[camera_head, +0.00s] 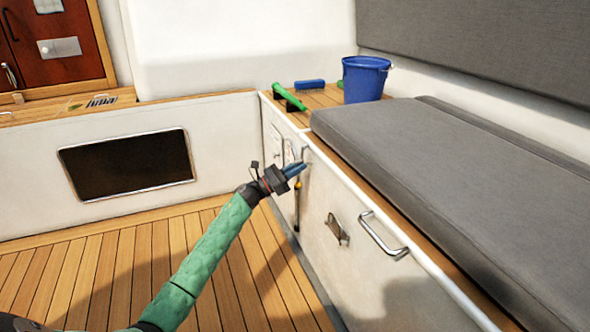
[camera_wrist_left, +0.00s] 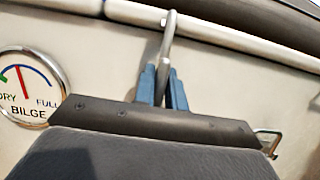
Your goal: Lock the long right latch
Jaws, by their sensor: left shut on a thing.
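My left gripper (camera_head: 298,169) is at the white locker front, below the edge of the bench. In the left wrist view its blue fingers (camera_wrist_left: 164,88) are shut on an upright metal bar (camera_wrist_left: 169,42), which bends over near the locker's top edge. I cannot tell whether this bar is the long right latch. The lower end of the bar is hidden behind my gripper. A small metal latch fitting (camera_head: 338,230) is on the locker front to the right, and a metal bracket (camera_wrist_left: 268,142) shows in the left wrist view. My right gripper is not in view.
A bilge gauge (camera_wrist_left: 24,86) is left of the bar. A horizontal grab handle (camera_head: 383,236) juts from the locker front. A grey cushion (camera_head: 420,150), a blue bucket (camera_head: 364,80) and brushes are on top. The wooden floor (camera_head: 110,262) is clear.

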